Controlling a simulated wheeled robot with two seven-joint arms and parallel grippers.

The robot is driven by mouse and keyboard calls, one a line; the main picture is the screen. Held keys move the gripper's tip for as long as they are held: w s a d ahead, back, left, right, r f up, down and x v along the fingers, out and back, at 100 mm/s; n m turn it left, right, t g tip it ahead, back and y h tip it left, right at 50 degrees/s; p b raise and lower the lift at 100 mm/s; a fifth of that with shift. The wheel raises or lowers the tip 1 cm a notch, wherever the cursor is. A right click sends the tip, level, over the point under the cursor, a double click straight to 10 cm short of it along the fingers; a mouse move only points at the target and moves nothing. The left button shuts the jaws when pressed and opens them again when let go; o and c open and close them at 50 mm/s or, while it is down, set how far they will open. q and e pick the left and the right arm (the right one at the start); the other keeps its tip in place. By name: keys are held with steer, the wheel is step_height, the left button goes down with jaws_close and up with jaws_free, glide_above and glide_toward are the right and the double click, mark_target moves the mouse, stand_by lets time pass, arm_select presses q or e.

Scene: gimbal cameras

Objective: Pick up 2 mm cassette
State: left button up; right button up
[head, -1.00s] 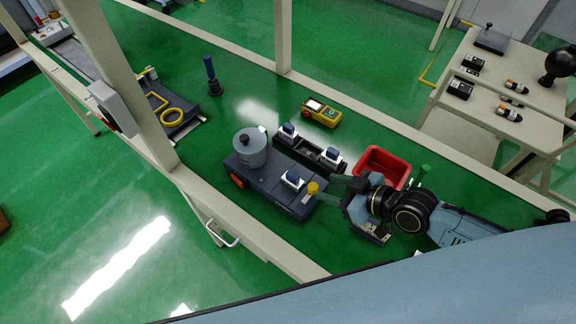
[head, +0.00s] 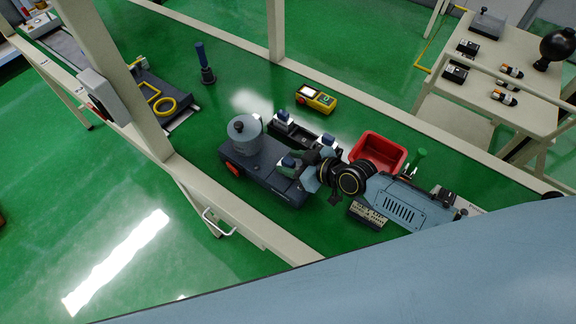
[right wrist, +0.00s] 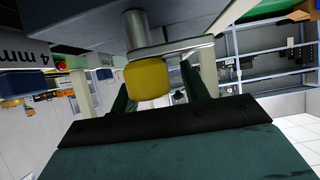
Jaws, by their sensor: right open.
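Several small blue-and-white blocks look like cassettes. One (head: 282,119) sits at the rack's left end and another (head: 327,143) at its right end. A third (head: 289,163), on the dark grey machine (head: 248,169), is partly hidden by my right gripper (head: 297,169). In the right wrist view my right gripper (right wrist: 156,91) is open, its fingers either side of a yellow knob (right wrist: 147,79) on a metal post; contact cannot be told. A "4 mm" label (right wrist: 30,64) shows at left. I cannot read a 2 mm label. My left gripper is not in view.
A red bin (head: 378,151) stands right of the black rack (head: 303,133). A yellow handheld device (head: 316,99) lies behind. The cream frame rail (head: 240,240) runs in front. A side table (head: 530,115) at the right holds small items.

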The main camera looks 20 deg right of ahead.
steer(key=shift+c, duration=0.2)
jaws_close()
